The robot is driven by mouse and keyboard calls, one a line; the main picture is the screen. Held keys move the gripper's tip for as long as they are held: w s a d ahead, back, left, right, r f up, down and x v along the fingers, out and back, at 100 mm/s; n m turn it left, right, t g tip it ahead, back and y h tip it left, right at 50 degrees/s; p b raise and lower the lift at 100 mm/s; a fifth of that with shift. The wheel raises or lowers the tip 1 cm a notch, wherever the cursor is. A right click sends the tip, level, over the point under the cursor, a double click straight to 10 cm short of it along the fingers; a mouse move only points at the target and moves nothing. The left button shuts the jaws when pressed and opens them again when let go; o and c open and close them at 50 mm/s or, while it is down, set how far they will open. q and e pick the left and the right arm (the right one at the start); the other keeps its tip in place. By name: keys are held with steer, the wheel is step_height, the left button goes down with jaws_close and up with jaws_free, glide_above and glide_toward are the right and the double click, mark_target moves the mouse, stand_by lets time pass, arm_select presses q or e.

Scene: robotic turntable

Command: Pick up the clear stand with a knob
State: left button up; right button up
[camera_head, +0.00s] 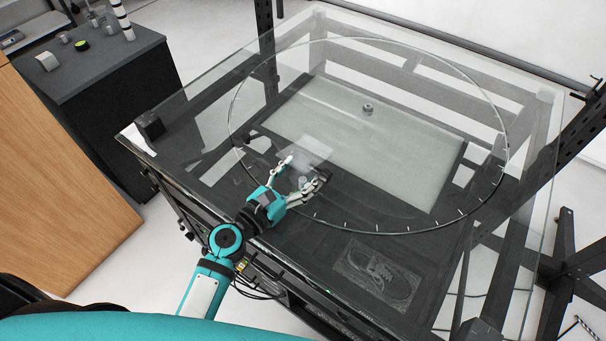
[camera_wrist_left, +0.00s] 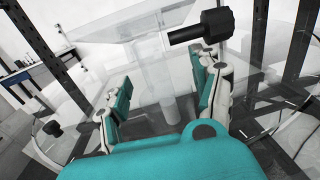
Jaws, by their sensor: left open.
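The clear stand is a transparent flat plate on a clear upright post. Its plate (camera_head: 308,148) is faint in the head view, on the glass turntable near the left front part of the ring. In the left wrist view the post (camera_wrist_left: 154,72) stands upright below the tilted plate (camera_wrist_left: 120,22). A black knob (camera_wrist_left: 203,29) sticks out at the right, near the right finger. My left gripper (camera_head: 301,176) is open, with a finger on each side of the post. It also shows in the left wrist view (camera_wrist_left: 160,78). Contact with the post cannot be told.
The glass tabletop carries a large ring with tick marks (camera_head: 508,150). A small grey round piece (camera_head: 367,108) lies inside it toward the back. A shoe-like shape (camera_head: 382,272) shows at the front right. A dark cabinet (camera_head: 110,75) with small items stands at the left.

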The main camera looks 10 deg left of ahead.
arm_select(q)
steer(key=c, duration=1.3)
jaws_close()
steer(key=shift+r, duration=0.15)
